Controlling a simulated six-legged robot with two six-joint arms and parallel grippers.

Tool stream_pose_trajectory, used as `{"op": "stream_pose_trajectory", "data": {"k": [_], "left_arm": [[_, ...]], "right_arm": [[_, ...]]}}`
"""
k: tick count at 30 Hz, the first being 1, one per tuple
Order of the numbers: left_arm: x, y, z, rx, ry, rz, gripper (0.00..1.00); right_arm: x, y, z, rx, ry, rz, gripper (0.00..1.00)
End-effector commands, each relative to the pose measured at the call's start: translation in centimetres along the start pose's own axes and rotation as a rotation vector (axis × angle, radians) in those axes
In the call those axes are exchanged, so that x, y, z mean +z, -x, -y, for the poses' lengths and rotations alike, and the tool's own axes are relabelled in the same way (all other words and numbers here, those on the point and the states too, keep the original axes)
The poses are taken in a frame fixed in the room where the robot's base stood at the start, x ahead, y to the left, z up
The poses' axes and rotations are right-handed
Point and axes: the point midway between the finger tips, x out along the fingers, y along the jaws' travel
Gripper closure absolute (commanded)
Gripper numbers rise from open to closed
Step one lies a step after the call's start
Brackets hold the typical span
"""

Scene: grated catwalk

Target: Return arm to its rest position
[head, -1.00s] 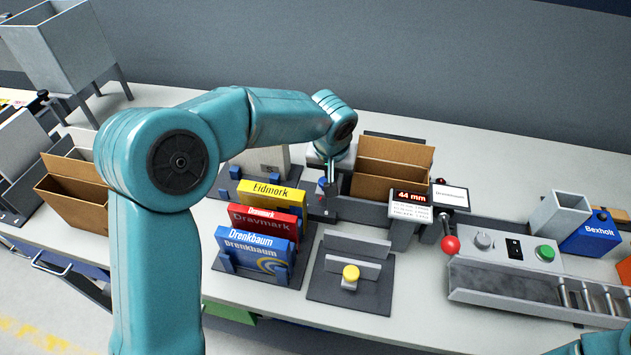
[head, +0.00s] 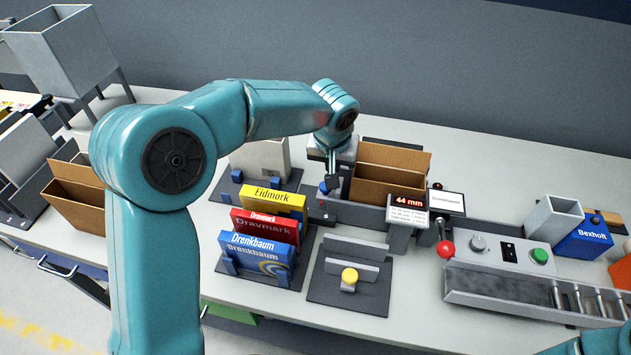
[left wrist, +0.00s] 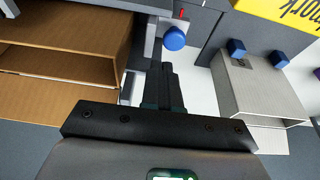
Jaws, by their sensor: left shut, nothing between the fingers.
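My left arm rises from the lower left in the head view, bends at a large teal elbow and reaches right over the workbench.
A rack holds yellow, red and blue cartons (head: 258,252). A display (head: 408,205) reads 44 mm. A red-knobbed lever (head: 445,249) and a roller chute (head: 520,298) are at right. Another open box (head: 78,200) stands left of my arm.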

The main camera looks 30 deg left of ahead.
Motion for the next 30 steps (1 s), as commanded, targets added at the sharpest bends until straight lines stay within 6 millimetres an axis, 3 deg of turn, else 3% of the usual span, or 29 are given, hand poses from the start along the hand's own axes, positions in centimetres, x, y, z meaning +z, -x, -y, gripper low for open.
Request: {"op": "stream_pose_trajectory", "data": {"k": [6,30], "left_arm": [[-0.6,1.9,0.0,0.0,0.0,0.001,1.0],[-0.4,1.9,0.0,0.0,0.0,0.001,1.0]], "right_arm": [[0.0,1.3,0.5,0.0,0.0,0.0,0.57],[0.0,1.2,0.4,0.0,0.0,0.0,0.57]]}}
